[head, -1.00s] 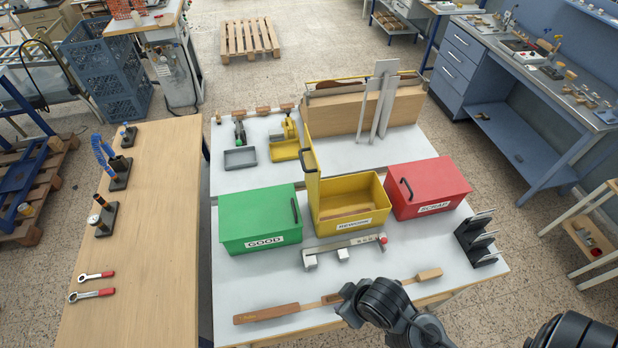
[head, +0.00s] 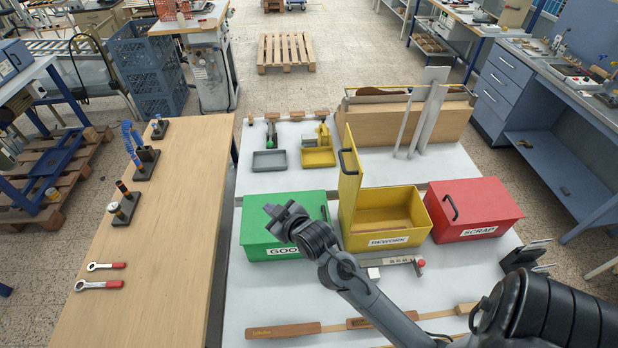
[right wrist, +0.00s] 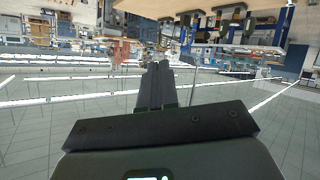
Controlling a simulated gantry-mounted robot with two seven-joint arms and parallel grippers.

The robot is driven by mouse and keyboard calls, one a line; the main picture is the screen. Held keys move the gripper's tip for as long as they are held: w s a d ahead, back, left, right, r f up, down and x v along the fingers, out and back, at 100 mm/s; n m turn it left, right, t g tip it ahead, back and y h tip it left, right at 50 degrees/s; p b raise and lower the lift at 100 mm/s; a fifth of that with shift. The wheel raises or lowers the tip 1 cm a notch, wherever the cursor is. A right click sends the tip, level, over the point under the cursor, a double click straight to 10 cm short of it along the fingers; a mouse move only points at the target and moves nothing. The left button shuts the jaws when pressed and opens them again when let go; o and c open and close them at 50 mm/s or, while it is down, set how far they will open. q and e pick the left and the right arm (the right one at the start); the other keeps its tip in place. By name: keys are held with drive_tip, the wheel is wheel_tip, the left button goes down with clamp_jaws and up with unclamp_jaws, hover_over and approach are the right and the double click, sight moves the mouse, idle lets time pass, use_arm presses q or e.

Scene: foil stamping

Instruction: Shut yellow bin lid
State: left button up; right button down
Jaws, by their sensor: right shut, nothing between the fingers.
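The yellow bin (head: 390,240), labelled REWORK, stands open between the green and red bins. Its lid (head: 351,185) stands upright along the bin's left side, with a dark handle (head: 347,162) on it. My right gripper (head: 278,212) is in front of and over the green bin, left of the yellow lid and apart from it. It is shut and empty; its fingers also show in the right wrist view (right wrist: 165,85). The left gripper is not in view.
The green GOOD bin (head: 262,211) and the red SCRAP bin (head: 485,203) are closed. A metal fixture with a red knob (head: 421,264) lies in front of the yellow bin. Wooden-handled tools (head: 283,331) lie at the table's front.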

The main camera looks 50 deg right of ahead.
drive_tip(key=w+d+r+m+h+b, duration=0.1)
drive_tip(key=w+d+m+h+b, duration=0.15)
drive_tip(key=d+h+b, duration=0.4)
drive_tip(key=w+d+r+m+g+h+b, duration=0.1)
drive_tip(key=w+d+r+m+h+b, duration=0.1)
drive_tip(key=d+m+h+b, duration=0.45)
drive_tip(key=w+d+r+m+h+b, duration=0.1)
drive_tip(key=w+d+h+b, duration=0.3)
drive_tip(key=d, duration=0.4)
drive_tip(key=s+a+f+m+g+y+b, duration=0.25)
drive_tip(key=a+m+g+b, duration=0.5)
drive_tip(key=g, duration=0.75)
drive_tip(key=s+a+f+m+g+y+b, duration=0.1)
drive_tip(key=s+a+m+g+y+b, duration=0.2)
drive_tip(key=m+g+b, duration=1)
use_arm(q)
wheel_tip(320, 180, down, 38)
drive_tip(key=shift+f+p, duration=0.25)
drive_tip(key=shift+p, duration=0.2)
use_arm(e)
drive_tip(key=s+d+r+n+g+h, duration=0.1)
drive_tip(key=s+d+r+n+g, duration=0.1)
drive_tip(key=s+d+r, duration=0.3)
drive_tip(key=shift+s+d+r+g, duration=0.15)
drive_tip(key=shift+s+d+g, duration=0.15)
drive_tip(key=shift+s+d, duration=1.2)
